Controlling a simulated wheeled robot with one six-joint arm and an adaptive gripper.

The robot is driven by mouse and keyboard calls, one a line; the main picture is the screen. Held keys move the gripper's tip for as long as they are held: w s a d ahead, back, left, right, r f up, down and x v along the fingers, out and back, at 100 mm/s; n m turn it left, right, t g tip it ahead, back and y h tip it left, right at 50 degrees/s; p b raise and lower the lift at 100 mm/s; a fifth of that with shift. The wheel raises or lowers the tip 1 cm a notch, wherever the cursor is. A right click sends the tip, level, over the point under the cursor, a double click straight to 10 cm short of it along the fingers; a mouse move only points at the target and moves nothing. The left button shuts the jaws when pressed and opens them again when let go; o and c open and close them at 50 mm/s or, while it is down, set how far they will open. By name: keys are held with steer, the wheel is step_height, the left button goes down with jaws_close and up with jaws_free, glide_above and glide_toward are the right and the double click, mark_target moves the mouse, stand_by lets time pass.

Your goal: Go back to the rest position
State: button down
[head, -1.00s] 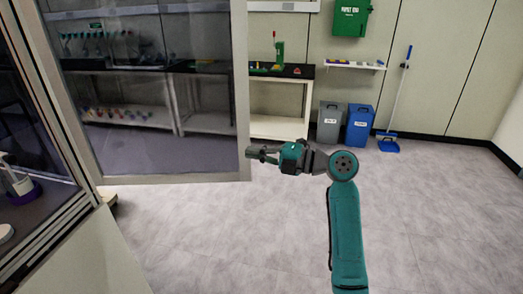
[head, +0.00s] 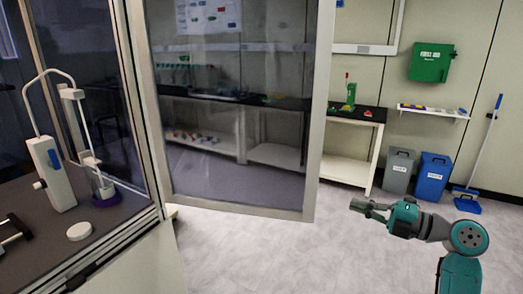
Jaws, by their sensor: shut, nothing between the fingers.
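My gripper (head: 361,205) is at the end of my teal and dark arm, in the lower right of the head view. It points left and is shut and empty. It is held out over open floor, to the right of the open glass door (head: 240,130), and touches nothing that I can see. The lower part of my arm runs out of the bottom of the picture.
The freeze dryer cabinet (head: 152,245) stands at the left, with a white and blue device (head: 50,172) and a white round lid (head: 79,231) inside. Grey bin (head: 399,172), blue bin (head: 433,177) and broom (head: 490,140) stand along the back wall. Floor (head: 240,258) is clear.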

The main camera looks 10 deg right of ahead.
steer(key=s+a+f+m+t+h, duration=0.1)
steer(key=a+f+m+h, duration=0.2)
steer(key=f+m, duration=0.45)
steer(key=s+a+f+m+t+h, duration=0.2)
steer(key=a+f+m, duration=0.15)
steer(key=f, duration=0.75)
steer(key=s+a+f+m+h, duration=0.3)
steer(key=s+f+m+h, duration=0.45)
steer(key=s+f, duration=0.6)
steer(key=s+a+f+m+g+h, duration=0.15)
steer(key=s+m, duration=0.55)
steer(key=s, duration=1.1)
steer(key=s+a+r+m+t, duration=0.1)
steer(key=s+a+r+m, duration=0.1)
steer(key=s+r, duration=0.6)
steer(key=f+v, duration=0.1)
steer(key=v, duration=0.5)
steer(key=shift+s, duration=0.2)
